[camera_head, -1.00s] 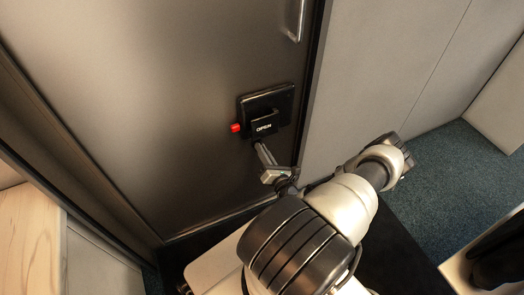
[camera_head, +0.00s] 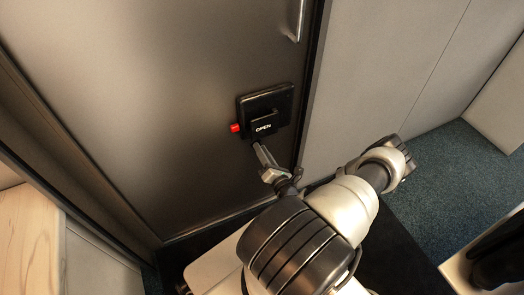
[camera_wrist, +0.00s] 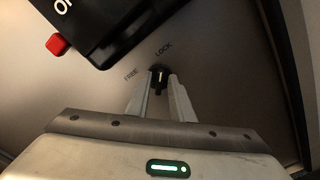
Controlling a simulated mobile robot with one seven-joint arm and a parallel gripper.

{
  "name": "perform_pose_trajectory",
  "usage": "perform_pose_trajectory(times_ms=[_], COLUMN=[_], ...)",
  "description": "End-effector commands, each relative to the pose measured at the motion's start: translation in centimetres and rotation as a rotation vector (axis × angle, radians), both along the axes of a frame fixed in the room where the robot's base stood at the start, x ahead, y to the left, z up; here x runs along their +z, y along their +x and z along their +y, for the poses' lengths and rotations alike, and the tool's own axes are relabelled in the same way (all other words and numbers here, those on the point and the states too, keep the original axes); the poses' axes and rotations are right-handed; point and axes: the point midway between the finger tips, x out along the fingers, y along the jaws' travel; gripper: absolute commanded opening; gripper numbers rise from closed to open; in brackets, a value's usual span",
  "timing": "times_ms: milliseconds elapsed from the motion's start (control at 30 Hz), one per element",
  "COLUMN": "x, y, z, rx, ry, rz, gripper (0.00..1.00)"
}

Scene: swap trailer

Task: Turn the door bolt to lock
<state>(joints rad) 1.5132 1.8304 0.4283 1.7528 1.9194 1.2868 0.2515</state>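The door bolt (camera_wrist: 158,74) is a small dark knob on the grey door (camera_head: 150,100), seen in the wrist view below the printed words FREE and LOCK. A narrow dark part of it points down toward my gripper. My gripper (camera_wrist: 160,82) has its two pale fingertips on either side of the knob; contact is not clear. In the head view, my gripper (camera_head: 259,150) reaches the door just under the black lock box (camera_head: 284,98). The bolt itself is hidden there.
The lock box carries a lettered piece reading OPEN and a red button (camera_head: 235,128) on its left. A metal handle (camera_head: 297,22) is higher up on the door. The door frame and pale wall (camera_head: 370,70) lie to the right, with open blue-grey floor (camera_head: 445,185) beyond.

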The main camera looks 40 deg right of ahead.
Motion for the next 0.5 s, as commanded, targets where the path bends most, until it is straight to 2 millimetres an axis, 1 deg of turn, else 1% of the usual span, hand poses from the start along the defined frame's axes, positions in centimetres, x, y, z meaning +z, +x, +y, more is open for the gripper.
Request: perform_pose_trajectory(times_ms=[333, 433, 500], x=[0.1, 0.1, 0.2], y=[-0.1, -0.8, -1.8], z=[0.0, 0.1, 0.3], rx=[0.0, -0.001, -0.002], ry=[-0.002, -0.002, -0.002], rz=[-0.001, 0.0, 0.001], gripper=[0.27, 0.27, 0.27])
